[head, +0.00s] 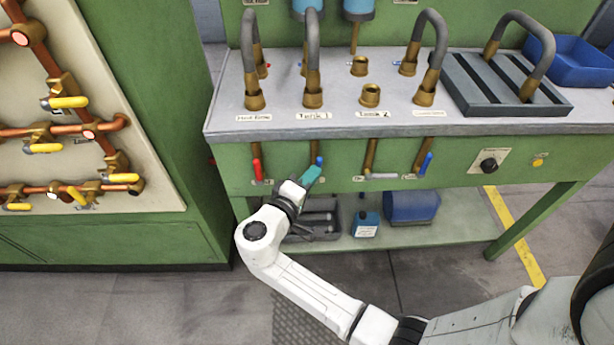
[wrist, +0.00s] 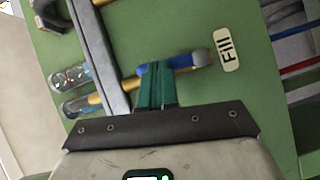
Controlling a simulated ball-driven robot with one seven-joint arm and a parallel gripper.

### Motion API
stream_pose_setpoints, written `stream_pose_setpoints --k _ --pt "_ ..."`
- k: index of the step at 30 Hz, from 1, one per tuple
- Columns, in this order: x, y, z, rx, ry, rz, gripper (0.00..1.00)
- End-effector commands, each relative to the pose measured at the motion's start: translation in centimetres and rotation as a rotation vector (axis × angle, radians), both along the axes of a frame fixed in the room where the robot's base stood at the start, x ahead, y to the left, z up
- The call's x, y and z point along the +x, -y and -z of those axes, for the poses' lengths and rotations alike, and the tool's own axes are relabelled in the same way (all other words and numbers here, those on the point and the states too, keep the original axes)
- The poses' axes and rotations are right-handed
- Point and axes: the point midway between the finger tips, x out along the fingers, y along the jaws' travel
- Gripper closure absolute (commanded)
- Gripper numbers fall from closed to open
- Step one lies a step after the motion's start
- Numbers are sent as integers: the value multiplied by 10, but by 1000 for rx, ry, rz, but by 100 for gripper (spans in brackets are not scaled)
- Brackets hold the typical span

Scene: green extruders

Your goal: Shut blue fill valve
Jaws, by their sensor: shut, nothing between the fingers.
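The blue fill valve handle (wrist: 181,62) shows in the wrist view, with a grey rounded end beside the white "Fill" label (wrist: 229,49). It continues from a brass pipe (wrist: 130,83). In the head view, only a small blue part of the handle (head: 319,160) shows under the bench top, above my fingertips. My gripper (head: 313,173) has teal fingers, closed together with nothing between them. In the wrist view the gripper (wrist: 157,68) overlaps the handle near its pipe end; I cannot tell whether they touch. The fingers hide part of the handle.
On the green bench front, a red-handled valve (head: 257,169) hangs to the left; a grey handle (head: 381,176) and another blue handle (head: 425,164) are to the right. A piped panel (head: 70,120) stands left.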

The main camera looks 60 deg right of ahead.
Motion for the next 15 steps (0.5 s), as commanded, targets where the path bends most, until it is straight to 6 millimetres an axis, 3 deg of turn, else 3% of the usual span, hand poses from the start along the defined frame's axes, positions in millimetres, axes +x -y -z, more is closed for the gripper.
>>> stream_pose_setpoints --k 15 --pt "-20 15 0 280 359 1 100"
